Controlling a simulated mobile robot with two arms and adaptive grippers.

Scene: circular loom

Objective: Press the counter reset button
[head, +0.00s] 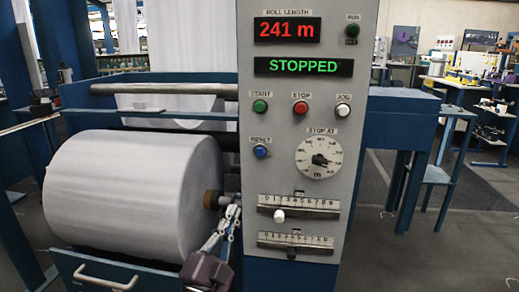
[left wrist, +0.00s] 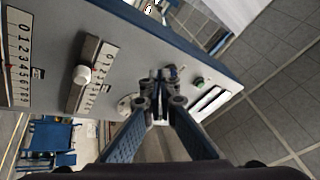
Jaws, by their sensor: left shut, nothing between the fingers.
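The blue reset button (head: 261,152) sits on the grey control panel (head: 285,75), under its RESET label and below the green start button (head: 260,106). My left gripper (head: 236,202) is in front of the roll's right end, below and left of the reset button in the head view. In the left wrist view, the closed fingertips (left wrist: 160,82) point towards the panel face. They cover the area where the reset button lies, so I cannot tell the gap or contact there. The left gripper is shut and empty. My right gripper is not in view.
The panel also carries a red stop button (head: 300,108), a white jog button (head: 343,110), a stop-at dial (head: 319,158) and two sliders. The display reads 241 m and STOPPED. A large white roll (head: 125,195) fills the left side.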

